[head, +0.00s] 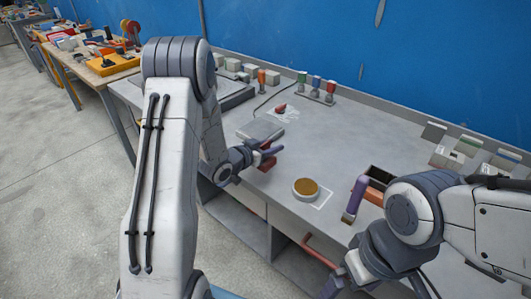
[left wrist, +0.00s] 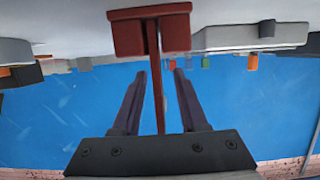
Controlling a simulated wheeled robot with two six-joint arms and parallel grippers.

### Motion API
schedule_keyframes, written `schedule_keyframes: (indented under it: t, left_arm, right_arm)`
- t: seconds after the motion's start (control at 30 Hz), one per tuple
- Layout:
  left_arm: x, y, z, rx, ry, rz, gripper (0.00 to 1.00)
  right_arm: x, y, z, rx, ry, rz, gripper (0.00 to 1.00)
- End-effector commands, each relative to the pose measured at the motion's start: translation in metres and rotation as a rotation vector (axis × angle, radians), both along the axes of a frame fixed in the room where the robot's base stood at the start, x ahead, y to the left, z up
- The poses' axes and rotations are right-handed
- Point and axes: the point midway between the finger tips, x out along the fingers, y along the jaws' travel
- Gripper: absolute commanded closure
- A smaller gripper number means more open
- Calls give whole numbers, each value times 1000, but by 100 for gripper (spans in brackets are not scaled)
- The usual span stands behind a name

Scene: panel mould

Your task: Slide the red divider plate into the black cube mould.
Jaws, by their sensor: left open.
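My left gripper (head: 275,152) is over the left front part of the grey worktop. In the left wrist view its two dark purple fingers (left wrist: 157,75) are apart. The red divider plate (left wrist: 157,90) shows there edge-on between them, with a gap on both sides, below a wider red block (left wrist: 150,32). In the head view, red (head: 267,163) shows beside the fingers, partly hidden by them. A dark open box (head: 379,174), perhaps the black mould, stands at the right, partly hidden by my right arm. My right gripper (head: 333,287) is at the bottom edge, its jaws unclear.
A round tin with ochre contents (head: 306,188) stands near the front edge. A flat grey slab (head: 262,130) and a small red piece (head: 281,108) lie behind my left gripper. The worktop's middle is clear.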

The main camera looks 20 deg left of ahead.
Motion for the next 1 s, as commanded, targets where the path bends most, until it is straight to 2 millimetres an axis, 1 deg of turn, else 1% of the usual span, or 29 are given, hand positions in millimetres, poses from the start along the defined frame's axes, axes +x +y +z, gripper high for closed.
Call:
schedule_keyframes:
  t: [0.17, 0.2, 0.27, 0.3, 0.63, 0.77, 0.87, 0.97, 1.0]
  left_arm:
    - [0, 0, 0, 0, 0, 0, 57]
    - [0, 0, 0, 0, 1, 0, 73]
    - [0, 0, 0, 0, 1, 0, 96]
    - [0, 0, 0, 0, 1, 0, 100]
    - [0, 0, 0, 0, 0, 1, 100]
    - [0, 1, 5, 1, 0, 1, 100]
    - [0, 1, 13, 2, -3, 0, 100]
    - [0, 1, 27, 3, -4, 0, 100]
    - [0, 1, 34, 3, -5, -1, 100]
  right_arm:
    - [0, 0, 0, 0, 0, 0, 0]
    - [0, 0, 0, 0, 0, 0, 0]
    - [0, 0, 0, 0, 0, 0, 0]
    - [0, 0, 0, 0, 0, 0, 0]
    - [0, 0, 0, 0, 0, 0, 0]
    - [0, 0, 0, 0, 0, 0, 0]
    - [0, 0, 0, 0, 0, 0, 0]
    - [0, 0, -1, 0, 0, 0, 0]
    - [0, 0, 0, 0, 0, 0, 0]
